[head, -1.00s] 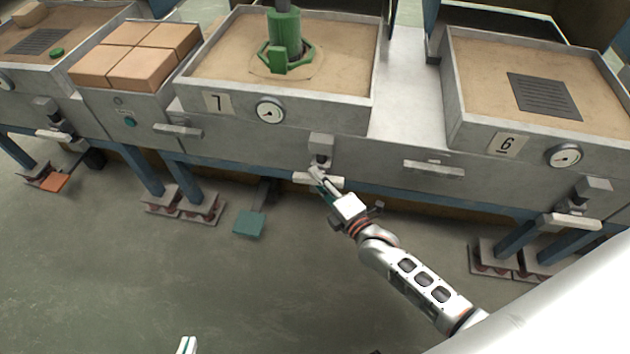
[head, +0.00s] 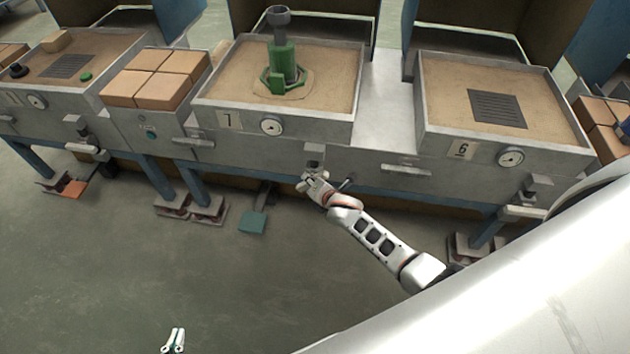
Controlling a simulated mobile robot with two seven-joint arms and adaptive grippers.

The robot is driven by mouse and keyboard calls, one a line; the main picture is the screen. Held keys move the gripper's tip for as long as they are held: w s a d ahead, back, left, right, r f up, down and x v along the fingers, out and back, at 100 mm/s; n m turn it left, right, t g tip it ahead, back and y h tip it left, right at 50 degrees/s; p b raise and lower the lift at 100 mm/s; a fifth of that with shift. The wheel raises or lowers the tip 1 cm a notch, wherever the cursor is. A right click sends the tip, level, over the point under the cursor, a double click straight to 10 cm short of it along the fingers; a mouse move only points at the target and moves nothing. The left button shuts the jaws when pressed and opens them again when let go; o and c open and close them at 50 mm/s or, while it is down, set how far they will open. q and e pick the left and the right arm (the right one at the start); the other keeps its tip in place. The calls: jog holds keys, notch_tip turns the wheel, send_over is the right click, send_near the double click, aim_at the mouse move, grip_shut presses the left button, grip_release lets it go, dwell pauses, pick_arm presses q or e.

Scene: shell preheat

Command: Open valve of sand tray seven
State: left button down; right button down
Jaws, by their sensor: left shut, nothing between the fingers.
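Sand tray seven (head: 203,117) is a grey metal tray of sand with a "7" plate and a round gauge (head: 271,127) on its front. Its valve (head: 314,150) is a grey block under the front right of the tray. My right arm comes in from the right, and its gripper (head: 308,180) is at the valve, covering the place of the pale lever bar. The lever's angle and the right fingertips are hard to make out. My left gripper (head: 173,340) shows at the bottom edge, low over the floor, its two fingers together and empty, far from the valve.
Tray six (head: 425,120) stands to the right, with its own valve lever (head: 523,212). A green burner tool (head: 283,65) stands in tray seven's sand. A teal pedal (head: 252,222) lies below. Tan blocks (head: 155,75) sit left. The floor in front is clear.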

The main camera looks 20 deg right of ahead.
jog(key=shift+w+r+n+g+h+p, duration=0.1)
jog(key=shift+r+n+g+h+p, duration=0.2)
jog(key=shift+n+g+h+p, duration=0.75)
jog(key=shift+f+n+g+h+p, duration=0.3)
jog(key=shift+n+g+h, duration=0.35)
jog(key=shift+h, duration=0.4)
jog(key=shift+g+h, duration=0.4)
jog(key=shift+s, duration=0.2)
jog(key=c, duration=1.9)
grip_release()
jog(key=shift+a, duration=0.1)
